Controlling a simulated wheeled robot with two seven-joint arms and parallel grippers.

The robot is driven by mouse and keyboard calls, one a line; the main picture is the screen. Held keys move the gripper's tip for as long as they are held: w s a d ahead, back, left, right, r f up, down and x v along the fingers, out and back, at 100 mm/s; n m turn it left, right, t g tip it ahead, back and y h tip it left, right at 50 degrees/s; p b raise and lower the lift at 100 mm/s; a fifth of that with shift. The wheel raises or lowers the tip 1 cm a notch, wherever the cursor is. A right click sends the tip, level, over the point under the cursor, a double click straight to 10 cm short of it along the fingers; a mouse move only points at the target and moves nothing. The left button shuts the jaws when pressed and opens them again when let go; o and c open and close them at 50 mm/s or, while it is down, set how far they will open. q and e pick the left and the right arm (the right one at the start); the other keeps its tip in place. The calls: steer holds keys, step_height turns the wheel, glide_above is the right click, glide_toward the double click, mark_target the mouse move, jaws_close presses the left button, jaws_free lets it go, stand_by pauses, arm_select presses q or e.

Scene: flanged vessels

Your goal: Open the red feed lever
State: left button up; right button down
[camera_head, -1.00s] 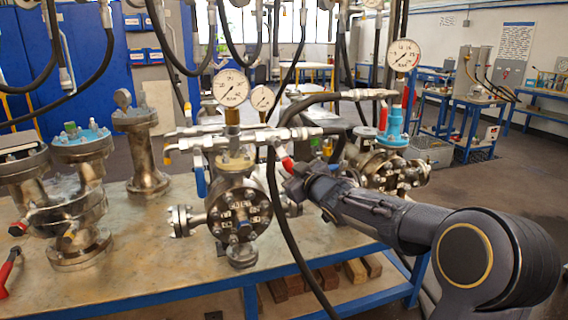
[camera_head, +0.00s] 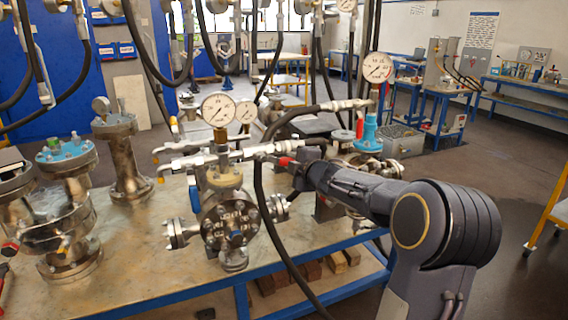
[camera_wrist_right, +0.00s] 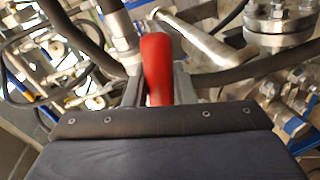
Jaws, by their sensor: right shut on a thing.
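The red feed lever (camera_wrist_right: 156,64) stands between the two fingers of my right gripper (camera_wrist_right: 158,88) in the right wrist view. The gripper is shut on its handle. In the head view a small red part of the lever (camera_head: 284,160) shows just beyond the fingers of my right gripper (camera_head: 296,167), at the right end of the silver pipework above the flanged vessel (camera_head: 228,218). The rest of the lever is hidden by the gripper and a black hose. My left gripper is not in view.
A black hose (camera_head: 262,215) hangs in front of the vessel, close to my right gripper. A pressure gauge (camera_head: 217,109) stands above the vessel, and a blue-topped fitting (camera_head: 368,133) is to the right. Other flanged vessels (camera_head: 70,205) stand at left on the bench.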

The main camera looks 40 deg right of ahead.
steer(key=shift+d+r+n+h, duration=0.1)
steer(key=shift+r+n+h, duration=0.3)
steer(key=shift+r+n, duration=0.6)
steer(key=c, duration=1.3)
jaws_free()
steer(key=shift+o, duration=0.2)
steer(key=v, duration=0.7)
steer(key=shift+s, duration=0.4)
steer(key=shift+r, duration=0.1)
